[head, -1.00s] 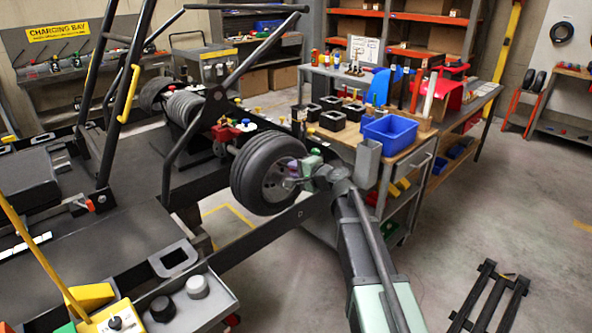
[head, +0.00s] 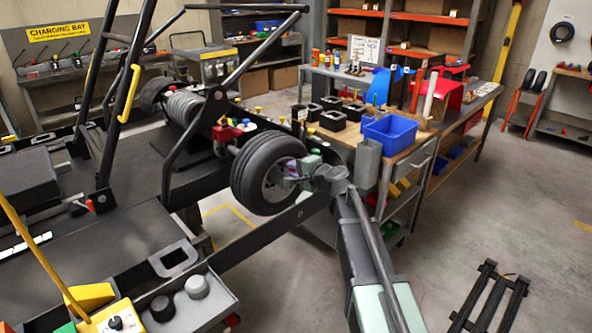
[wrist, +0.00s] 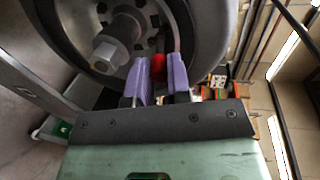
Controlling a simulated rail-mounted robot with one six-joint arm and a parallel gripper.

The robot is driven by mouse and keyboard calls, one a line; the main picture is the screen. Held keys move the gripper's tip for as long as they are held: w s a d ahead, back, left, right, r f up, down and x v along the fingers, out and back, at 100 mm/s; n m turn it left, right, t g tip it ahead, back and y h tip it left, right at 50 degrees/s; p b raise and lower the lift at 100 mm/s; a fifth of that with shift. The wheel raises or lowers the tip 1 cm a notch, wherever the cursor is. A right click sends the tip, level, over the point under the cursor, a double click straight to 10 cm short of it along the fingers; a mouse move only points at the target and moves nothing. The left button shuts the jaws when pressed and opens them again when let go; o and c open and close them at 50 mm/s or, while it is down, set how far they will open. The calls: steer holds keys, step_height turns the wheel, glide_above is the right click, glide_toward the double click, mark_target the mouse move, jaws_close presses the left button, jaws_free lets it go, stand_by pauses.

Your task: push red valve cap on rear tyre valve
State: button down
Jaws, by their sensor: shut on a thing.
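The rear tyre (head: 266,172) is mounted on the kart frame in the middle of the head view, its hub facing my arm. In the wrist view the wheel (wrist: 95,45) fills the top, with a grey hub nut (wrist: 108,52) left of my gripper. My gripper (wrist: 158,72) is shut on the red valve cap (wrist: 159,67), held between its purple fingers in front of the rim. The head view shows my gripper (head: 294,178) close to the wheel. The tyre valve is hidden, so I cannot tell whether the cap touches it.
A steel workbench (head: 408,153) with a blue bin (head: 389,131) and black trays stands right behind the wheel. The dark kart frame rail (head: 255,238) runs below the tyre.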

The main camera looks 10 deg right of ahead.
steer(key=shift+x, duration=1.2)
steer(key=c, duration=1)
jaws_free()
steer(key=p+v, duration=0.1)
steer(key=v, duration=1)
steer(key=shift+p, duration=0.35)
